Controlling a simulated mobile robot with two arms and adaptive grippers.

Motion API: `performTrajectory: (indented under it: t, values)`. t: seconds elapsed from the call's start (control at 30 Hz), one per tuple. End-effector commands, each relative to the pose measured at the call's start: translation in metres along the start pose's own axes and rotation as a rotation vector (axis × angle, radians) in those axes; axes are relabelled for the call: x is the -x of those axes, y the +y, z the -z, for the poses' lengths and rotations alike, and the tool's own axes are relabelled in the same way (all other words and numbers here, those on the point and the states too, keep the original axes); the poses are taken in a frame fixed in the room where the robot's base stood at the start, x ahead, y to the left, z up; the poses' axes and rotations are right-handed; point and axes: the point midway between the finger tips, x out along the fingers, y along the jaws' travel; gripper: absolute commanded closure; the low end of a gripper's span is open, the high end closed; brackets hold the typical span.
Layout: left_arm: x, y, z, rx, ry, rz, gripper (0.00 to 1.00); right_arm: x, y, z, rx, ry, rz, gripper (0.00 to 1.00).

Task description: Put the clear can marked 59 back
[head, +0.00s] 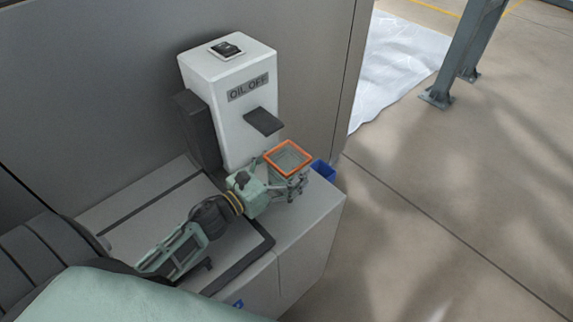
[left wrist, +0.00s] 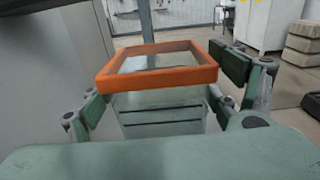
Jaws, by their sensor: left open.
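The clear can (head: 289,172) has a square orange rim and stands upright near the front right corner of the grey cabinet top, close to the oil machine. It also fills the middle of the left wrist view (left wrist: 160,112), with dark lines across its wall. The number 59 cannot be read. My left gripper (head: 292,187) is open, with its fingers on either side of the can. Whether they touch it is unclear. My right gripper is not in view.
The white machine (head: 228,115) labelled OIL OFF has a dark switch on top and a dark shelf (head: 263,121) jutting out just behind the can. A blue object (head: 324,170) sits beside the can. The grey cabinet (head: 310,235) ends at the right; open floor lies beyond.

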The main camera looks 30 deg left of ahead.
Motion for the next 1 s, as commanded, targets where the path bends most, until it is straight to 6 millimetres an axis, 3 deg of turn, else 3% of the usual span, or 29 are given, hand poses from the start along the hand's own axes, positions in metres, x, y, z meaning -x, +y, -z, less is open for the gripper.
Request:
performTrajectory:
  t: [0.17,0.7,1.0]
  values:
    - [0.000,0.000,-0.005,-0.001,0.000,0.000,0.16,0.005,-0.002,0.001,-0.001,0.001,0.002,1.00]
    - [0.096,-0.001,0.000,0.001,0.002,0.000,0.16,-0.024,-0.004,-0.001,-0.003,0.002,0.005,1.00]
    - [0.120,0.000,-0.002,0.000,0.000,0.000,0.16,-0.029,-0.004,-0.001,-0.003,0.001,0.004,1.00]
